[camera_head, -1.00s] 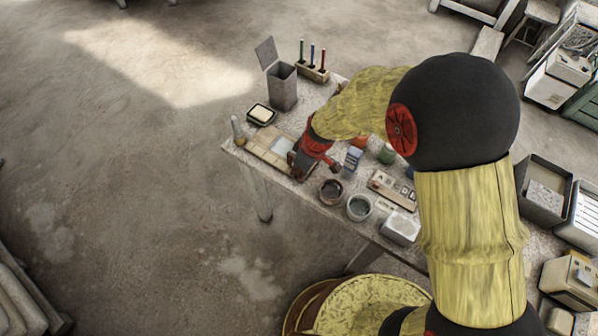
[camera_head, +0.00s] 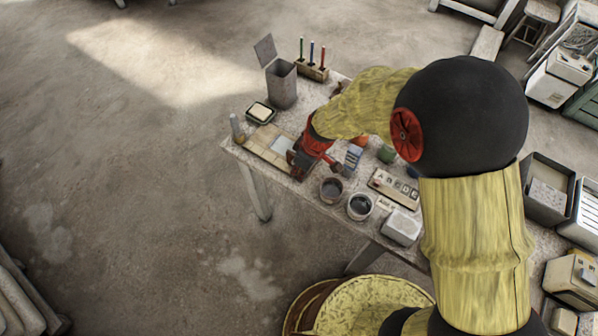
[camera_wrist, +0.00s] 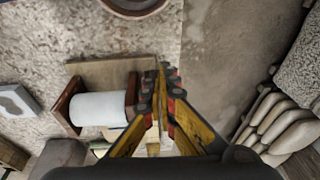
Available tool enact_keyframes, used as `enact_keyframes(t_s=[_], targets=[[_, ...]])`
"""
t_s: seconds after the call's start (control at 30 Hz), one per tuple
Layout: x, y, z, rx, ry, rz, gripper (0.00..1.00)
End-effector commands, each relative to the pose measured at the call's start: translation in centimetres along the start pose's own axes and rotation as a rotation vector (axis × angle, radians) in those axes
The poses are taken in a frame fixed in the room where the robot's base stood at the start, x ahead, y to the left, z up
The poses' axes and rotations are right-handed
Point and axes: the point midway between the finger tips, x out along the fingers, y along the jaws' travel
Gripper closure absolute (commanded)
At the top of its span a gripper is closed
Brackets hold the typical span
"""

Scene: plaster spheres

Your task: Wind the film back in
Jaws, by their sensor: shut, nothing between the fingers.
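A white roll (camera_wrist: 100,108) sits in a brown wooden holder (camera_wrist: 70,106), left of my gripper in the wrist view. I take it for the film roll but cannot be sure. My gripper (camera_wrist: 164,80) has its yellow, red and dark fingers together, with nothing visible between them, beside the holder's right side. Whether they touch it is unclear. The fingers hide that side, including any crank. In the head view my gripper (camera_head: 302,160) is low over the table's near left part, and my arm covers much of the area.
Open floor lies left of the table.

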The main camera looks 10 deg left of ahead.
Motion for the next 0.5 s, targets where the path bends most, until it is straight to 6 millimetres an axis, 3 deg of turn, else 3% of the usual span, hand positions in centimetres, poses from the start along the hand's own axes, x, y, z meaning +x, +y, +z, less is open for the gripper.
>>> enact_keyframes(t_s=[0.5], targets=[[1.3,0.1,0.4,-0.001,0.0,0.001,1.0]])
